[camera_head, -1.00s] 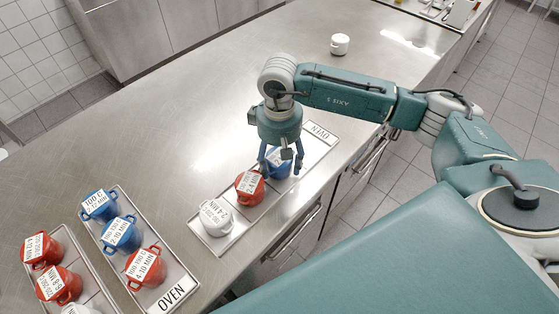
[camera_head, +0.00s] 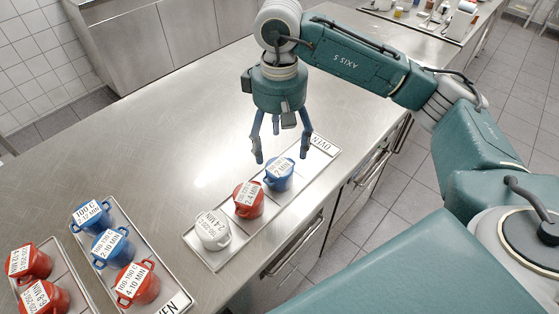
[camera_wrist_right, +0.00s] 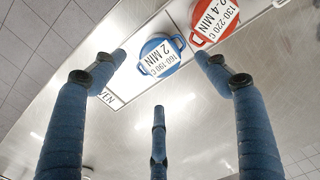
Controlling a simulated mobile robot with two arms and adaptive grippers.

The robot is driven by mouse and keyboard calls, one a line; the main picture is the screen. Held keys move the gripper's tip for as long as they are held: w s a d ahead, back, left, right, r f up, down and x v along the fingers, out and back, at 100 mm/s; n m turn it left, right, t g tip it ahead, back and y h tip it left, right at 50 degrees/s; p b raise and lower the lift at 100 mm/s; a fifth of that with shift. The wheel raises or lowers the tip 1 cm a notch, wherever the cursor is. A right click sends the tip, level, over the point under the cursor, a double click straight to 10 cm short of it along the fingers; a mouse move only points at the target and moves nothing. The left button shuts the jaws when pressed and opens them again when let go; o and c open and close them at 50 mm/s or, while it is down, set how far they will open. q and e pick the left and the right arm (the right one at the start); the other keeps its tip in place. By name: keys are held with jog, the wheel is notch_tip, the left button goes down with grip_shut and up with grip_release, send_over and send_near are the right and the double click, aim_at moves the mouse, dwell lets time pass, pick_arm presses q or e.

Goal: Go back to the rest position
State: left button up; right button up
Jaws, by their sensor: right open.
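My right gripper (camera_head: 281,150) is open and empty in the head view. It hangs fingers-down above the far end of the right oven tray (camera_head: 320,153). A blue pot (camera_head: 279,178) with a lid label stands on that tray just below and beside the fingers. In the right wrist view the same blue pot (camera_wrist_right: 161,58) shows between the spread fingers, apart from them. A red pot (camera_head: 248,203) and a white pot (camera_head: 212,232) stand in line on the same tray. My left gripper is not in view.
A second tray (camera_head: 172,303) at lower left holds two blue pots (camera_head: 92,216) and a red pot (camera_head: 137,286). A third tray (camera_head: 58,248) with red pots (camera_head: 30,263) is at the left edge. The steel counter's middle (camera_head: 180,130) is clear.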

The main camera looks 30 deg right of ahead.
jog(key=shift+r, duration=0.7)
